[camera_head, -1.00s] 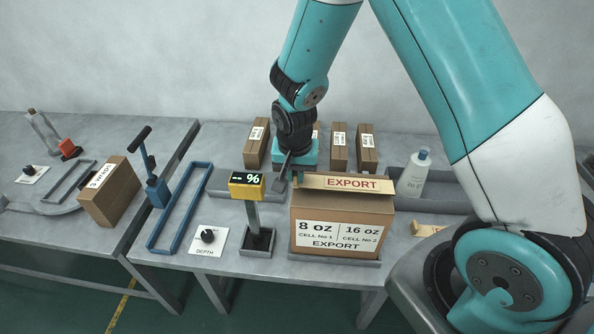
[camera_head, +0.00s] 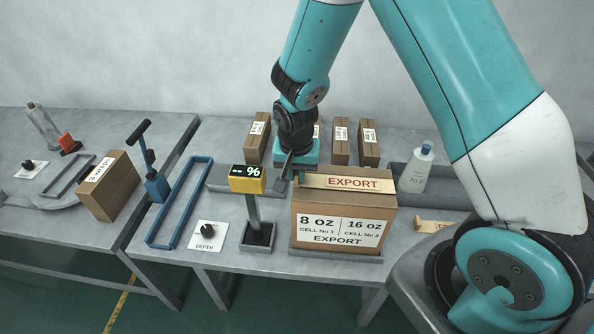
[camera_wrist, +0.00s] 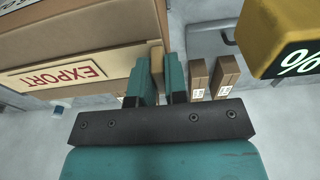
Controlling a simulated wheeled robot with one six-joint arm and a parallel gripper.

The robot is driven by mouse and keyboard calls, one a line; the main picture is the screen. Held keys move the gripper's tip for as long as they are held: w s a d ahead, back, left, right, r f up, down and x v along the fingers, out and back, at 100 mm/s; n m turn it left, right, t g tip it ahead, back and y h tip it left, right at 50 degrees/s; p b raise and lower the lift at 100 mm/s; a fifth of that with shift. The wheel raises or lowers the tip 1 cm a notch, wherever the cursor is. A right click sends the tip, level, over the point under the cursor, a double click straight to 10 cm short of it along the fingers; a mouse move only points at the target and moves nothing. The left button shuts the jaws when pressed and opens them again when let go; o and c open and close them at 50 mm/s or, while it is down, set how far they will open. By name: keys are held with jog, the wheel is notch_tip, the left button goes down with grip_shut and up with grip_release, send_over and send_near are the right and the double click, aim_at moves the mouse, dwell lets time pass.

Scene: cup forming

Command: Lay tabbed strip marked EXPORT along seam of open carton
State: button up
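The tabbed strip marked EXPORT (camera_head: 345,184) lies along the top of the brown carton (camera_head: 342,238), near its front upper edge. The carton's label reads 8 oz, 16 oz and EXPORT. My gripper (camera_head: 293,176) is at the left end of the strip. In the wrist view my gripper (camera_wrist: 157,85) has its two teal fingers on either side of the strip's tan tab (camera_wrist: 157,62), and they look closed on it. The strip's red lettering (camera_wrist: 62,76) faces the wrist camera. Whether the strip's underside fully touches the carton cannot be told.
A yellow percent display (camera_head: 247,180) stands on a post close left of the carton. Several small cartons (camera_head: 341,141) stand behind. A white bottle (camera_head: 416,169) is to the right, near another tan strip (camera_head: 432,226). A blue frame (camera_head: 180,203) lies left.

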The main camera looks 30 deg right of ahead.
jog(key=o, duration=0.4)
jog(key=shift+r, duration=0.1)
jog(key=r+b, duration=0.1)
jog(key=r, duration=0.4)
jog(key=s+r+b, duration=0.1)
jog(key=r, duration=0.5)
jog(key=a+r+b, duration=0.1)
jog(key=r+b, duration=0.1)
jog(key=r, duration=0.4)
jog(key=shift+s+a+r, duration=0.1)
jog(key=shift+s, duration=0.3)
jog(key=s+a+f+n+y+b, duration=0.1)
jog(key=s+a+n+b, duration=0.1)
jog(key=s+n, duration=0.2)
jog(key=s+a+f+n+y+b, duration=0.1)
jog(key=s+a+n+y+b, duration=0.1)
jog(key=s+n, duration=0.3)
jog(key=s+a+f+n+g+y+b, duration=0.1)
jog(key=s+a+n, duration=0.3)
jog(key=s, duration=0.7)
jog(key=shift+s+a+f+n+y+b, duration=0.25)
jog(key=shift+n+y+b, duration=0.25)
jog(key=shift+b, duration=0.15)
